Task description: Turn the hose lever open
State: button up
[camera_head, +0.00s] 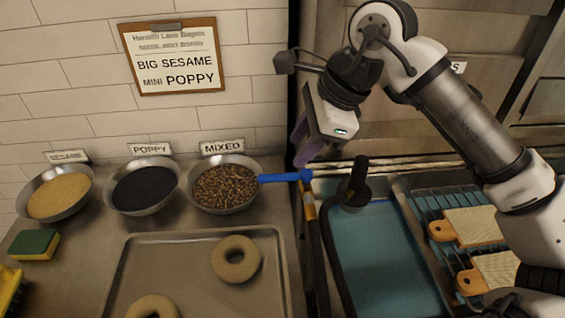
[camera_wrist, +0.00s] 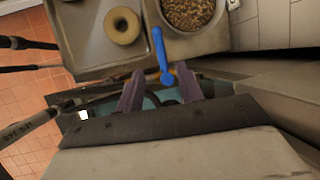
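The blue hose lever (camera_head: 284,178) sticks out leftward toward the mixed-seed bowl, its round hub on the right above the hose. In the wrist view the lever (camera_wrist: 159,50) runs up and slightly left, with its hub between the lines of my two purple fingers. My gripper (camera_head: 302,152) hangs just above the hub end of the lever in the head view. The dark hose (camera_head: 329,250) runs down beside a blue-green basin.
Seed bowls, including the mixed-seed bowl (camera_head: 224,187), stand left of the lever. A metal tray (camera_head: 190,275) with bagels lies in front. The basin (camera_head: 385,265) and a rack with wooden boards (camera_head: 468,228) are to the right. A black nozzle (camera_head: 357,185) rises near the lever.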

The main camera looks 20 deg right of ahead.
aim_at(279, 175)
jog(key=p+x, duration=0.1)
jog(key=x, duration=0.7)
grip_shut()
jog(key=shift+w, duration=0.1)
